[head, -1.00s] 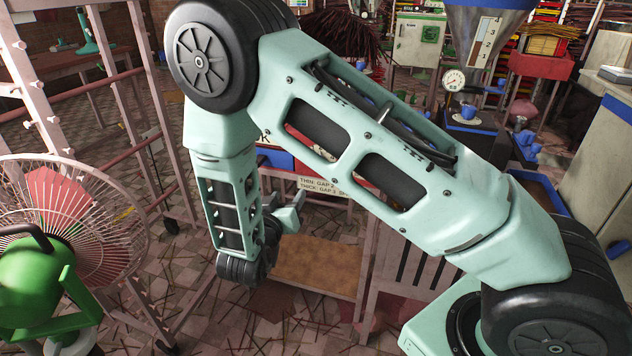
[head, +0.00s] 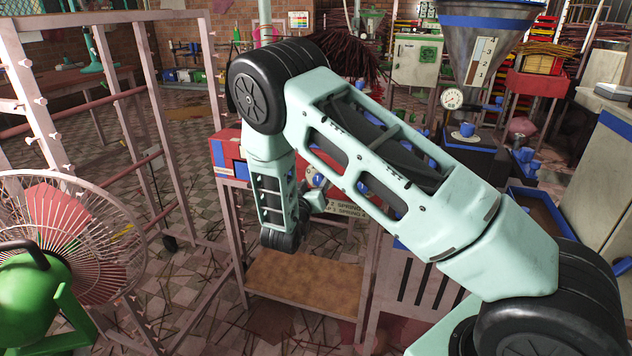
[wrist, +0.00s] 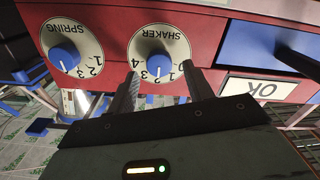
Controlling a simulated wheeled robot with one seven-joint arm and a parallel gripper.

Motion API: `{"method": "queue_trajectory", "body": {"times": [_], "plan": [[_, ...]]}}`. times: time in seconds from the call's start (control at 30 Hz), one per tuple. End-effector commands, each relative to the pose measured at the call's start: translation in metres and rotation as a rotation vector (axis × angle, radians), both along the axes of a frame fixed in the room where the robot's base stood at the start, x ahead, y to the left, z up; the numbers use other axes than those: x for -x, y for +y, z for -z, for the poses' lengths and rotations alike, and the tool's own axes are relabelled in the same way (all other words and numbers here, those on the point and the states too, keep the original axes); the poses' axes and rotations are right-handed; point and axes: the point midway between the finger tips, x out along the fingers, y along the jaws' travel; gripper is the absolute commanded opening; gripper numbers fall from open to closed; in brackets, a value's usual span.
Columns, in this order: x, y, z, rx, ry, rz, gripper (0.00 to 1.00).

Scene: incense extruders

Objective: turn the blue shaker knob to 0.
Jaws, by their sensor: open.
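The blue shaker knob (wrist: 158,65) sits on a round cream dial marked SHAKER, on a red panel (wrist: 105,30). The dial shows upside down in the wrist view, with 0 at its right side and 4 at its left. I cannot tell exactly where the knob points. My gripper (wrist: 160,88) is open and empty, its two fingers to the left and right of the knob's lower side. They look short of the knob; contact is not clear. In the head view my gripper (head: 318,200) is small beside the red machine (head: 228,150), partly hidden by my arm.
A second blue knob (wrist: 65,57), on the SPRING dial, is left of the shaker dial in the wrist view. In the head view a fan (head: 65,235) and a pink rack (head: 140,120) stand left.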

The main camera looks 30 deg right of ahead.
Motion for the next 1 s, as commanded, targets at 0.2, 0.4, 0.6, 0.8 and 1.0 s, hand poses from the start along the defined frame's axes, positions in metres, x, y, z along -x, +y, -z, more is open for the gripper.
{"method": "queue_trajectory", "body": {"times": [0.2,0.4,0.6,0.8,1.0], "plan": [[-0.013,-0.016,0.0,0.0,0.0,-0.001,0.51],[-0.015,-0.018,0.0,0.0,0.002,-0.001,0.51],[-0.014,-0.018,0.0,-0.001,0.001,-0.001,0.35],[-0.014,-0.018,0.0,-0.001,0.001,-0.001,0.07],[-0.014,-0.018,0.0,0.01,0.015,-0.001,0.07]]}}
